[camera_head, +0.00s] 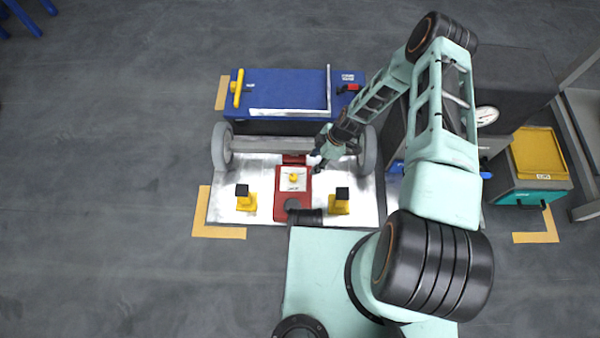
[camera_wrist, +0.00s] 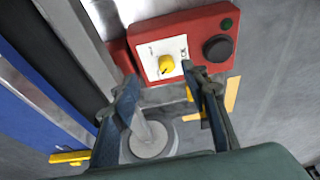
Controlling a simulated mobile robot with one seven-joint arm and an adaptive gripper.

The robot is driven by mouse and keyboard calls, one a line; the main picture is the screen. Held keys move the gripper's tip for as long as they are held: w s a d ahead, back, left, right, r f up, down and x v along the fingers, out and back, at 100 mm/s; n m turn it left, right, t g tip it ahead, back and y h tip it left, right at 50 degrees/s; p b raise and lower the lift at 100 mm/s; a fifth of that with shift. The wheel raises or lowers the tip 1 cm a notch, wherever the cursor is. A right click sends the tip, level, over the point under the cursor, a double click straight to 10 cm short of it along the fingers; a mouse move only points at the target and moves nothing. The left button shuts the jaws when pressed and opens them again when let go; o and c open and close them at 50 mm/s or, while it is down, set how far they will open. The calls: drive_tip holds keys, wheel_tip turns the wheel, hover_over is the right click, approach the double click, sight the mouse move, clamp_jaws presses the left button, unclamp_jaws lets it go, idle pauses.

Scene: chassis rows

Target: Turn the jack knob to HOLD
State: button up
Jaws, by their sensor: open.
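The red jack unit (camera_head: 281,206) lies on the white plate between two yellow stands. Its yellow knob (camera_head: 294,178) sits on a white dial plate (camera_head: 302,185); the dial's lettering is too small to read. In the wrist view the knob (camera_wrist: 166,65) is on the white dial plate of the red box (camera_wrist: 200,28), beyond my fingers. My gripper (camera_head: 318,161) is to the right of the knob in the head view, apart from it. In the wrist view my gripper (camera_wrist: 158,80) has its two fingers spread with nothing between them.
Yellow stands with black tops (camera_head: 246,203) (camera_head: 340,206) flank the red unit. A teal bin with a yellow lid (camera_head: 540,150) stands at right.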

sight(294, 176)
drive_tip(key=shift+y, duration=0.4)
drive_tip(key=b+x, duration=0.1)
drive_tip(key=x, duration=0.3)
drive_tip(key=a+b+x, duration=0.1)
drive_tip(key=b+x, duration=0.1)
drive_tip(key=x, duration=0.3)
drive_tip(key=a+r+b+x, duration=0.1)
drive_tip(key=x, duration=0.3)
drive_tip(key=shift+s+a+f, duration=0.15)
drive_tip(key=shift+s+f, duration=0.1)
drive_tip(key=shift+s, duration=0.15)
clamp_jaws()
drive_tip(key=shift+m, duration=0.3)
